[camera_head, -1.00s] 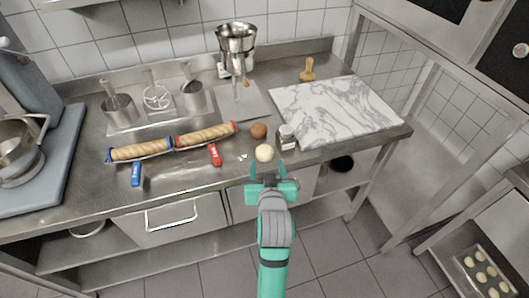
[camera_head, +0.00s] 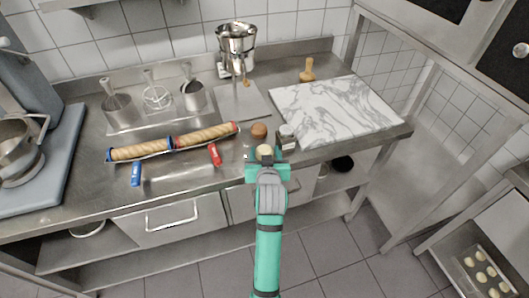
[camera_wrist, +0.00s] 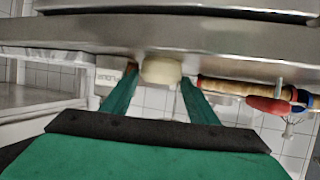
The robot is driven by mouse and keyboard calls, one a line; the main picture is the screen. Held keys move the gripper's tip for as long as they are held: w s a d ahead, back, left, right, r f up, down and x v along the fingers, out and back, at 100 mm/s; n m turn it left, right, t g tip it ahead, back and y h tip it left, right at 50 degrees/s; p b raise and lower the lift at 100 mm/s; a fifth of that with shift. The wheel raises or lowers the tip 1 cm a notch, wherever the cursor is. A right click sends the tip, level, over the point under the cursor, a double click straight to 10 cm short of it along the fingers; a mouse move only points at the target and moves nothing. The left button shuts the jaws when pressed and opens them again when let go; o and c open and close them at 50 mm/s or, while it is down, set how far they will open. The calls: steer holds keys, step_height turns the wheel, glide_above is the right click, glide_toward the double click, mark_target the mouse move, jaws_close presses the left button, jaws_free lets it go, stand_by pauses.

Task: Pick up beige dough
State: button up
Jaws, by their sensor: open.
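The beige dough (camera_head: 264,150) is a pale round ball near the front edge of the steel counter. My gripper (camera_head: 265,160) is at the dough in the head view and covers its lower part. In the wrist view the dough (camera_wrist: 161,71) sits between the tips of the two green fingers (camera_wrist: 155,88). The fingers stand apart on either side of it, with the left tip very close. My gripper is open; whether either finger touches the dough I cannot tell.
A brown ball (camera_head: 259,130) lies just behind the dough. A small jar (camera_head: 286,138) stands close to the right. A marble board (camera_head: 335,108) is at right.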

steer(key=c, duration=0.7)
steer(key=shift+c, duration=0.3)
steer(key=shift+r, duration=0.15)
